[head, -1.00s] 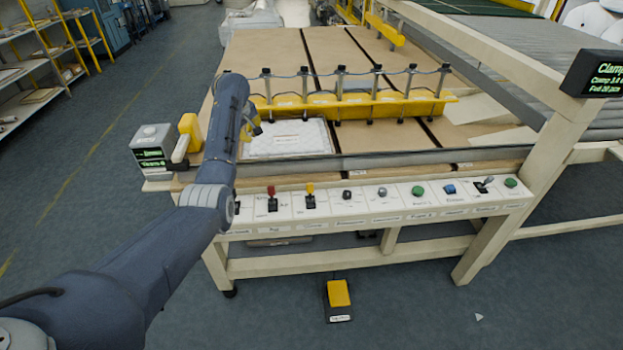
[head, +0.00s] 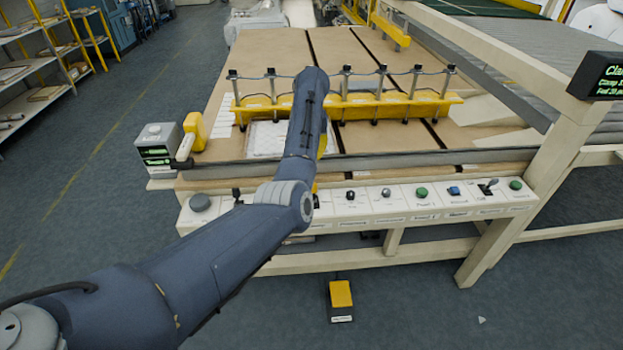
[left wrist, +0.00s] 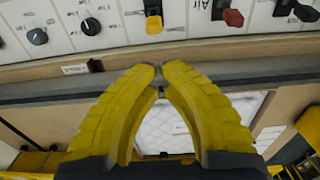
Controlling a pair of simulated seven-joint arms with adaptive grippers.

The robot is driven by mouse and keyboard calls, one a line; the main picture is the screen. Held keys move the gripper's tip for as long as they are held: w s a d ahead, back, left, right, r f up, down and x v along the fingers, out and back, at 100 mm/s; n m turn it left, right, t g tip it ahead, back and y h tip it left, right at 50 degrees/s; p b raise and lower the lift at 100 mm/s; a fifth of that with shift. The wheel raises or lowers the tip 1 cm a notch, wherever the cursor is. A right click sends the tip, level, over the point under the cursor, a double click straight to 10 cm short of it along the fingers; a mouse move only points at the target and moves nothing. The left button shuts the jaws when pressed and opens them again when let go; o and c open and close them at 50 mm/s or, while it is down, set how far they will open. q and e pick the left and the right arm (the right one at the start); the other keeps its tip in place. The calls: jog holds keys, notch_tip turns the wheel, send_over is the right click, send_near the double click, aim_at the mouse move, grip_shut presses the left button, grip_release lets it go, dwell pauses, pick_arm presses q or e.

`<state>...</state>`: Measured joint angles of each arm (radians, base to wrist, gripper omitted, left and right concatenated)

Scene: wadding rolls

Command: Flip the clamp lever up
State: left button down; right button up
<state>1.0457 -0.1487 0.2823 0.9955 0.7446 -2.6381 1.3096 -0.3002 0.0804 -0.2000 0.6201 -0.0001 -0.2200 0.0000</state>
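The wrist view shows the control panel's levers: a yellow-tipped lever (left wrist: 154,22), a red-tipped lever (left wrist: 233,17) and a black one (left wrist: 305,12). I cannot read which is labelled clamp. My left gripper (left wrist: 158,76) has yellow ribbed fingers whose tips meet with nothing between them. The tips are apart from the yellow lever, which lies just above them in that picture. In the head view my left arm covers the red and yellow levers and most of the gripper. My right gripper is not in view.
Round knobs and buttons, such as a green button (head: 421,191) and a blue one (head: 453,190), line the panel. A toggle (head: 488,187) stands near its right end. A yellow clamp bar (head: 390,101) spans the table behind. A black display (head: 597,76) hangs at right.

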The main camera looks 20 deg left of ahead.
pick_arm(q)
jog(key=shift+f, duration=0.1)
jog(key=shift+f, duration=4.9)
jog(key=shift+d, duration=0.15)
